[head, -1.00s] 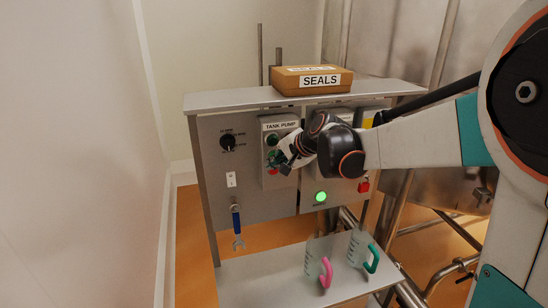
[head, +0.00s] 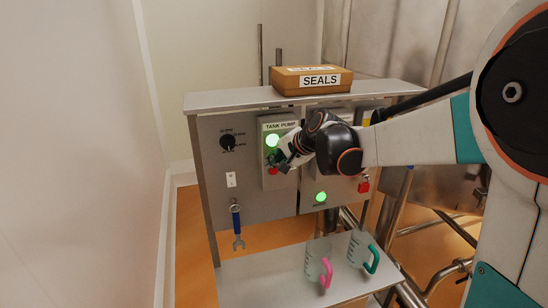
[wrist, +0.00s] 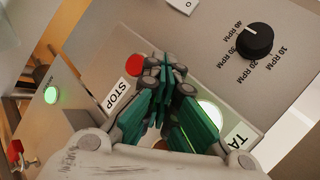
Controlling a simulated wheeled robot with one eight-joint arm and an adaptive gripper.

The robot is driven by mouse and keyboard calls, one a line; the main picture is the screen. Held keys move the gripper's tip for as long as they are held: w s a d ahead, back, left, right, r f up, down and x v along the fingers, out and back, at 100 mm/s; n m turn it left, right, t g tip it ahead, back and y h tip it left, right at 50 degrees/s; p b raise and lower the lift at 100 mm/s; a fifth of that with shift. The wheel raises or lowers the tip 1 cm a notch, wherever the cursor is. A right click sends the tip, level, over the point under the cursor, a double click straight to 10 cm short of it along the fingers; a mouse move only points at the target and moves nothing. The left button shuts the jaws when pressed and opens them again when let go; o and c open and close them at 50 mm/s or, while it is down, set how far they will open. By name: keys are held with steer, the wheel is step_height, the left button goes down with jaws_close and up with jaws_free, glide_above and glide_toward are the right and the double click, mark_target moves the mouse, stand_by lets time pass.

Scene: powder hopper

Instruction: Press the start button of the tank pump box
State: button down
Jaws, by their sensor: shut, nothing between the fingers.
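The tank pump box (head: 284,180) is a grey box on the upright panel, labelled TANK PUMP. The red stop button (wrist: 136,65) sits beside the STOP label. My gripper (wrist: 163,66) is shut and empty, its fingertips at the box face between lamp and stop button. The start button is hidden behind my fingers, so I cannot tell whether they touch it.
A black RPM knob (head: 228,142) and white switch (head: 231,180) are left of the box. A SEALS carton (head: 312,80) lies on top. A blue-handled wrench (head: 237,227) hangs; two jugs stand below.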

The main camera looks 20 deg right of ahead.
steer(key=shift+s, duration=0.8)
steer(key=shift+s+d, duration=0.15)
steer(key=shift+s, duration=2.4)
steer(key=s+f+n+g+h+b, duration=0.1)
steer(key=s+f+n+h+b, duration=0.3)
steer(key=s+f+b, duration=2.3)
step_height(320, 180, down, 4)
steer(key=s+n, duration=0.1)
steer(key=n, duration=0.5)
steer(key=shift+n+g+b, duration=0.3)
steer(key=shift+b, duration=0.05)
steer(key=shift+d, duration=0.1)
